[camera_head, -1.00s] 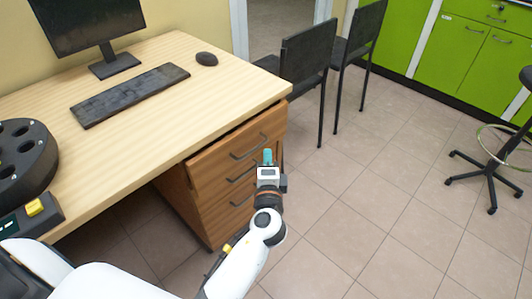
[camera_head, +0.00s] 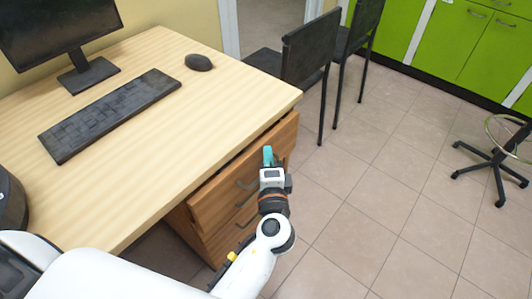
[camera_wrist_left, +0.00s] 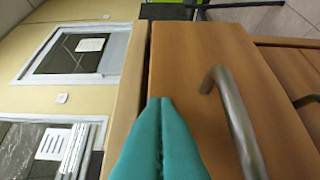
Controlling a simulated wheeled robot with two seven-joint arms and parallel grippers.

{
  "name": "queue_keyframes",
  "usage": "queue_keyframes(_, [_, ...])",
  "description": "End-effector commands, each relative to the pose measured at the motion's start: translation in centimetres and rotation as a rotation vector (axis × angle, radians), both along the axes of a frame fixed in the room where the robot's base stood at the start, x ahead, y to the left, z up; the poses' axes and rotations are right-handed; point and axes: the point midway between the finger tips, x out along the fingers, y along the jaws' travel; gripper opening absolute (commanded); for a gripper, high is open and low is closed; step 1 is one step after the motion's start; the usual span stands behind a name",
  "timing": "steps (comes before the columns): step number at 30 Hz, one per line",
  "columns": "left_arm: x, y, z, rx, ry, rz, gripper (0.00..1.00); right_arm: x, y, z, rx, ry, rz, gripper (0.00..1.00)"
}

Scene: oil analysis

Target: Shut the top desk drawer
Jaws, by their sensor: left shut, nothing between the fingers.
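The wooden top drawer (camera_head: 215,196) is at the top of the desk's drawer unit, under the desktop, and its front stands out a little from the body. Its grey bar handle (camera_head: 246,183) shows left of my left gripper (camera_head: 268,155). My left gripper is shut and empty, its teal fingertips over the right part of the drawer front. In the left wrist view, the shut teal fingers (camera_wrist_left: 161,105) point at the drawer front (camera_wrist_left: 190,60), beside the handle (camera_wrist_left: 232,115). Whether they touch the front I cannot tell. My right gripper is out of view.
The desk (camera_head: 150,120) carries a monitor (camera_head: 60,30), a keyboard (camera_head: 110,112) and a mouse (camera_head: 199,62). Lower drawers (camera_head: 225,240) are below. A stool (camera_head: 497,165) is at the right. The floor (camera_head: 385,200) between is clear.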

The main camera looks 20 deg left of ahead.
Motion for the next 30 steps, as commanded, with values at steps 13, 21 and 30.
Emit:
queue_keyframes(13, [0.9, 2.4, 0.2, 0.004, -0.001, 0.003, 0.00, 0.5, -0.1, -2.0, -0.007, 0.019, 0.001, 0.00])
queue_keyframes(21, [1.8, 5.0, 0.1, 0.000, -0.001, 0.002, 0.00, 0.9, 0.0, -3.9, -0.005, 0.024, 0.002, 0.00])
queue_keyframes(30, [1.9, 5.2, 0.2, 0.003, -0.004, 0.008, 0.00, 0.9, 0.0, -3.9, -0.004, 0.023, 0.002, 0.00])
